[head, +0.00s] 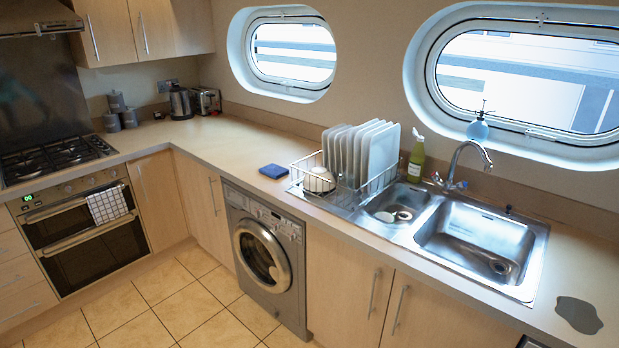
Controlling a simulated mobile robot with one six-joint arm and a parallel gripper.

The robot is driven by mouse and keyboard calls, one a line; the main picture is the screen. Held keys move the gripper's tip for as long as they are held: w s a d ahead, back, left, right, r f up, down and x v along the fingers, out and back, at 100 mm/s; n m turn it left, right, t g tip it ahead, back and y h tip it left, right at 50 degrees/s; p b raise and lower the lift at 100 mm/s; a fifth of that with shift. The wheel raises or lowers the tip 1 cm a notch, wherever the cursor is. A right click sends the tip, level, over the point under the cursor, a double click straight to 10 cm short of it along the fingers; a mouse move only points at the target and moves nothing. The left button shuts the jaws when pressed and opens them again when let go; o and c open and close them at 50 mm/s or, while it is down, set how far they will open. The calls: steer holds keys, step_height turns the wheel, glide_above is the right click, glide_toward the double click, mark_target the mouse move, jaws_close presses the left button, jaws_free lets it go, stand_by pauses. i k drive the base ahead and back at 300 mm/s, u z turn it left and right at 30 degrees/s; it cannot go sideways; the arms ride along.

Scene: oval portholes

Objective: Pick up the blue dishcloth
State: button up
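The blue dishcloth (273,171) lies folded flat on the beige worktop, in the middle of the head view. It is just left of the wire dish rack and above the washing machine. Nothing covers it. My gripper is not in view.
The wire dish rack (345,180) with upright plates stands right beside the cloth. A green bottle (416,160) and the steel sink (480,242) are further right. The worktop (225,150) left of the cloth is clear. The washing machine (265,255) is below; tiled floor (190,308) lies in front.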

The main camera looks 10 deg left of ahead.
mark_target(275, 172)
steer(key=z, duration=0.05)
steer(key=k, duration=0.5)
steer(key=u, duration=0.35)
steer(key=i, duration=0.75)
steer(key=u, duration=0.8)
steer(key=i, duration=0.6)
steer(key=u, duration=0.6)
steer(key=i, duration=0.75)
steer(key=u, duration=0.45)
steer(key=i, duration=0.7)
steer(key=u, duration=0.2)
